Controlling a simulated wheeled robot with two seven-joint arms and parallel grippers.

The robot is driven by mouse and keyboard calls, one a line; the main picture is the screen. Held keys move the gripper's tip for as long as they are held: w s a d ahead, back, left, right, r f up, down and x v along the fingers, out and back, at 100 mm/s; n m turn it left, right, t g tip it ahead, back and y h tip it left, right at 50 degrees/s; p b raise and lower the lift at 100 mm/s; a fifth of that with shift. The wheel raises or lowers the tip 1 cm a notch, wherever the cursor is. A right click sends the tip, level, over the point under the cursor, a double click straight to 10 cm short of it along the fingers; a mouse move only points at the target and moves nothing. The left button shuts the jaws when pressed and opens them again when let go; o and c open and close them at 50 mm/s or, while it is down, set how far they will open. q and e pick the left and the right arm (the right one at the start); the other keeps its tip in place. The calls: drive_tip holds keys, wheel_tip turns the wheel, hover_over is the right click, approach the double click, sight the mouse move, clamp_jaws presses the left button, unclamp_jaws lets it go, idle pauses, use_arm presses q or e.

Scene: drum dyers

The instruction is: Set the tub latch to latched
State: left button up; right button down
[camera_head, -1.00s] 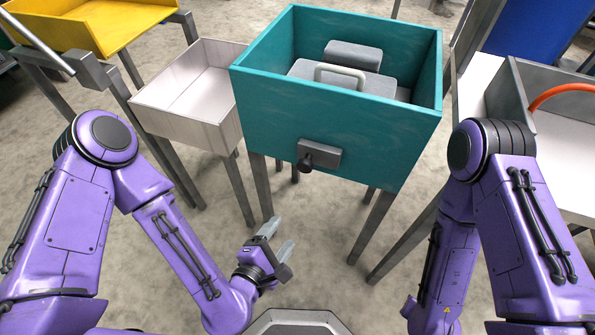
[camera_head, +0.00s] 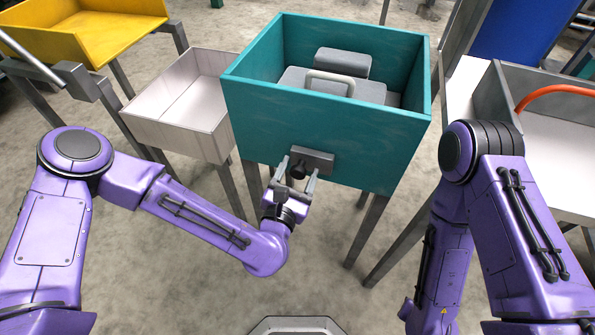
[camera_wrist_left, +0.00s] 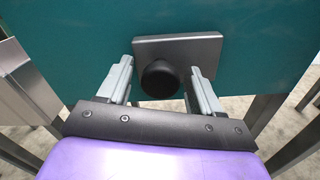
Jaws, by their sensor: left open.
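The teal tub (camera_head: 345,135) stands on legs in the middle of the head view. The tub latch is a grey plate (camera_head: 318,158) with a dark round knob (camera_head: 298,170) on the tub's front face. In the left wrist view the knob (camera_wrist_left: 159,79) sits in front of the grey plate (camera_wrist_left: 203,50). My left gripper (camera_head: 295,172) is open, with one finger on each side of the knob. It also shows in the left wrist view (camera_wrist_left: 158,82), where gaps show between the fingers and the knob. My right gripper is out of the head view.
Grey blocks, one with a handle (camera_head: 330,78), lie inside the tub. A whitish tray (camera_head: 175,125) stands to its left, with a yellow tray (camera_head: 90,30) beyond. A grey bin with an orange hose (camera_head: 550,90) stands at the right.

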sight(321, 167)
use_arm(q)
clamp_jaws()
drive_tip(key=shift+s+d+f, duration=0.15)
drive_tip(key=shift+d, duration=0.2)
drive_tip(key=d, duration=0.1)
drive_tip(key=s+d+b, duration=0.1)
drive_tip(key=d, duration=0.1)
drive_tip(key=shift+s+d+b, duration=0.1)
drive_tip(key=shift+d+b, duration=0.1)
drive_tip(key=shift+b, duration=0.1)
drive_tip(key=shift+c, duration=1.6)
unclamp_jaws()
drive_tip(key=shift+s, duration=0.1)
drive_tip(key=o, duration=0.3)
drive_tip(key=shift+d, duration=0.15)
